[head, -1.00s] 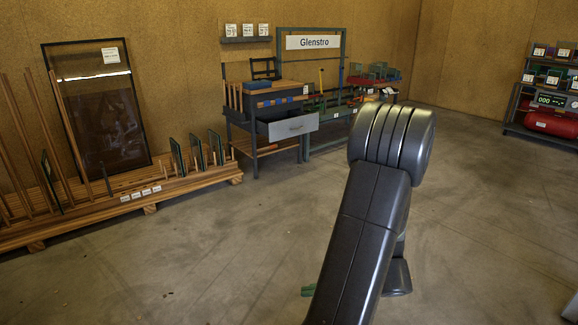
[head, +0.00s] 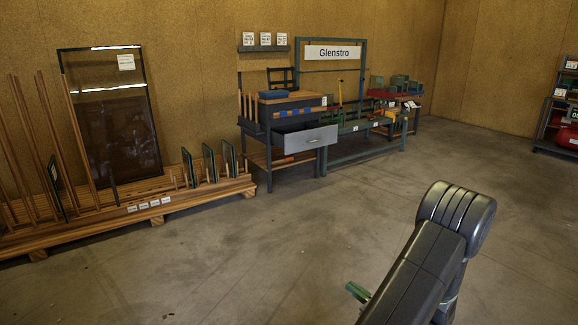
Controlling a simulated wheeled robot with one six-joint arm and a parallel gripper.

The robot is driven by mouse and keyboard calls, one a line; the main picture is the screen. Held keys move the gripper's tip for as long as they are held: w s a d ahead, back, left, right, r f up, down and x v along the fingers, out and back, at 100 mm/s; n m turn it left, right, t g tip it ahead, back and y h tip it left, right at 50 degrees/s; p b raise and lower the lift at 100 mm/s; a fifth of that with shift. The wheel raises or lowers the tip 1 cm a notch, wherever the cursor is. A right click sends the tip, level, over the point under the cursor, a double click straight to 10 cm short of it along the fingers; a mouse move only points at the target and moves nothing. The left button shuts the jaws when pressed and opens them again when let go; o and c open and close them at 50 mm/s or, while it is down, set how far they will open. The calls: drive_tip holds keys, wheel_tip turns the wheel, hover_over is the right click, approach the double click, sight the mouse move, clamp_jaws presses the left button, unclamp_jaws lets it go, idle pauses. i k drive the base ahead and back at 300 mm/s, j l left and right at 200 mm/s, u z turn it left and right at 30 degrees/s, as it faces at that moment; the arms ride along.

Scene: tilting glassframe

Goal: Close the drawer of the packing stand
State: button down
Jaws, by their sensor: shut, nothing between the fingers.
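The packing stand (head: 257,158) is against the back wall, a dark wooden-topped bench on legs. Its drawer (head: 306,139) has a light grey front with a small handle and is pulled out toward the room, with its dark inside showing. My arm is at the lower right, well in front of the stand. A small green end of my gripper (head: 357,291) shows beside the arm, with the rest hidden behind it. It is shut and empty, far from the drawer and touching nothing.
A wooden rack (head: 150,207) with upright slats and a large glass frame (head: 112,118) stands at the left. A green workbench (head: 362,135) under the Glenstro sign is right of the stand. A shelf unit (head: 562,110) stands far right. The floor between is clear.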

sight(293, 138)
drive_tip(key=i+j, duration=0.1)
drive_tip(key=i, duration=3.8)
drive_tip(key=i+z, duration=0.15)
drive_tip(key=i, duration=0.55)
